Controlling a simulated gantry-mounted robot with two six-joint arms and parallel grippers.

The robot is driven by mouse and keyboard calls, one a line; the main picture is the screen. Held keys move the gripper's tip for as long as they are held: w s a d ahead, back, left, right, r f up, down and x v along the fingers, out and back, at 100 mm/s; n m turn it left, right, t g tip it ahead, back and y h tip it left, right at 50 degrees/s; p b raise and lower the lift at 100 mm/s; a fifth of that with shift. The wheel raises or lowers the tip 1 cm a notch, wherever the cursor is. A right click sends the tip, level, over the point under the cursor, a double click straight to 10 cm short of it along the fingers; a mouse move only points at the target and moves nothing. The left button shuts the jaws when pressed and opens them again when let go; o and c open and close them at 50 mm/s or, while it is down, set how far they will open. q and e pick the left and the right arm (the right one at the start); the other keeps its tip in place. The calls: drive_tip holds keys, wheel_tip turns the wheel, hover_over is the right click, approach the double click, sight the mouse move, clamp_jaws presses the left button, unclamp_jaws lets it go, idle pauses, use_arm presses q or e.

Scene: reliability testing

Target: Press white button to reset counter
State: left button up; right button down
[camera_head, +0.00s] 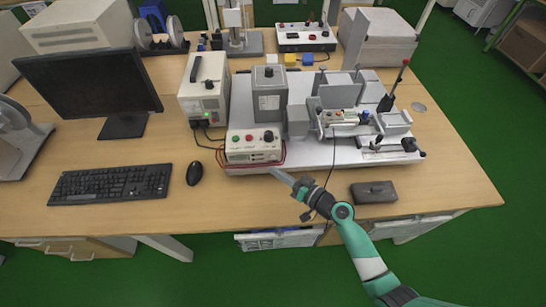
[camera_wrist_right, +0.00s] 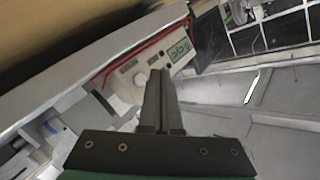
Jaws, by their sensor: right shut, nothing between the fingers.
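The white control box (camera_head: 253,155) stands at the front left corner of the test rig. My right gripper (camera_head: 274,171) is shut and empty, just in front of the box's lower right corner. In the right wrist view its fingers (camera_wrist_right: 158,80) point toward the panel. My left gripper is out of view.
The grey rig base (camera_head: 345,158) with fixtures lies right of the box. A red cable (camera_head: 284,152) runs beside the box. A mouse (camera_head: 194,173) and keyboard (camera_head: 110,184) lie to the left, and a dark case (camera_head: 374,193) to the right. The front table strip between is clear.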

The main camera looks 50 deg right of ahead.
drive_tip(key=shift+s+a, duration=1)
drive_tip(key=shift+s, duration=0.15)
